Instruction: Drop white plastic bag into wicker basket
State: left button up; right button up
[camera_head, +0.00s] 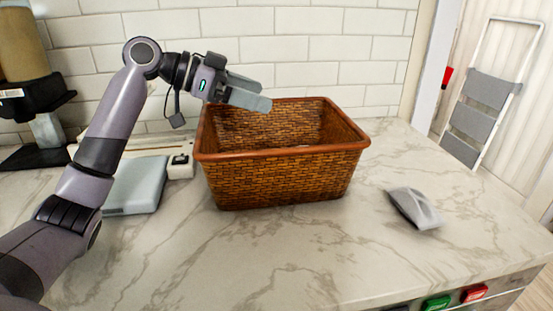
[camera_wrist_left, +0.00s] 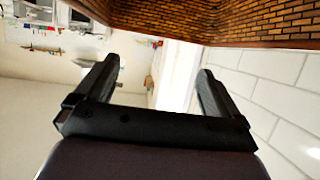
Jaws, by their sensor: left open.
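A brown wicker basket (camera_head: 280,178) stands upright on the marble counter, close to the tiled wall. Its visible inside looks empty, though its floor is mostly hidden by the front wall. It also shows along the top of the left wrist view (camera_wrist_left: 225,18). A small crumpled pale grey-white bag (camera_head: 414,208) lies on the counter to the right of the basket, apart from it. My left gripper (camera_head: 263,94) is above the basket's back left part, pointing right. Its fingers (camera_wrist_left: 153,88) are apart with nothing between them. My right gripper is not in view.
A blue-grey flat device (camera_head: 137,186) and a pale appliance (camera_head: 181,164) stand left of the basket. A dark machine (camera_head: 32,98) is at the far left. The counter front is clear. A stepladder (camera_head: 480,107) stands beyond the counter at right.

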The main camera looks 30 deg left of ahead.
pick_arm(q)
jog(key=v, duration=0.6)
jog(key=shift+s+a, duration=0.1)
dwell(0.3)
